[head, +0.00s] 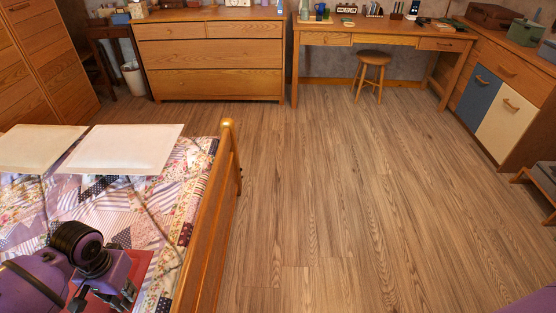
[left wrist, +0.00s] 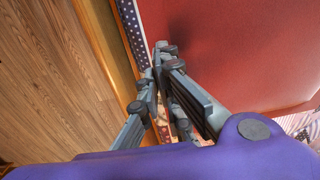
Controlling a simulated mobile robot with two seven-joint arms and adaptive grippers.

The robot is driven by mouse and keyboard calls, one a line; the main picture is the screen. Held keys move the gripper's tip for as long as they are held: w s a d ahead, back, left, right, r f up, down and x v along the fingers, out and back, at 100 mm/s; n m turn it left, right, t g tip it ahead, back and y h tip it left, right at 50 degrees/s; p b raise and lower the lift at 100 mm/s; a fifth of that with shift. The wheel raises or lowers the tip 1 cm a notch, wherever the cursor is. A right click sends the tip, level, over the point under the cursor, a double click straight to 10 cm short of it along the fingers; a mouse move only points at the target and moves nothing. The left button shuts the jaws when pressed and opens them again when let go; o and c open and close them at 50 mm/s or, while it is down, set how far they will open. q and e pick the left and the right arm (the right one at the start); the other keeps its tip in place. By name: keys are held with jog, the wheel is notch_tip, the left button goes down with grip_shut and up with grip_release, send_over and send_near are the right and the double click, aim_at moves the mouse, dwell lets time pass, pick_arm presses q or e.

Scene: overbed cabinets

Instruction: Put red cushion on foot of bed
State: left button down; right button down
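The red cushion (head: 142,265) is at the bottom left of the head view, over the patchwork quilt and close to the wooden footboard, partly hidden by my left arm. It fills the upper right of the left wrist view (left wrist: 235,45), with its edge running behind my fingers. My left gripper (left wrist: 163,68) has its fingertips together at that edge; I cannot tell whether any fabric is between them. In the head view the left gripper (head: 104,290) is over the cushion, its fingers pointing down. My right gripper is not in view.
The bed's footboard (head: 208,220) runs just right of the cushion. Two pale pillows (head: 120,150) lie farther up the bed. The wooden floor (head: 330,200) to the right is clear. A dresser (head: 210,60), desk (head: 370,35) and stool (head: 373,62) stand at the back.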

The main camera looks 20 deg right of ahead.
pick_arm(q)
jog(key=w+f, duration=0.2)
jog(key=shift+w+a+f+b, duration=0.2)
jog(key=shift+a+f+b, duration=0.1)
jog(key=shift+a+f, duration=0.1)
notch_tip(320, 180, down, 2)
jog(key=shift+f, duration=0.25)
jog(key=shift+f+b, duration=0.3)
jog(key=c, duration=2)
grip_release()
jog(key=shift+f, duration=0.15)
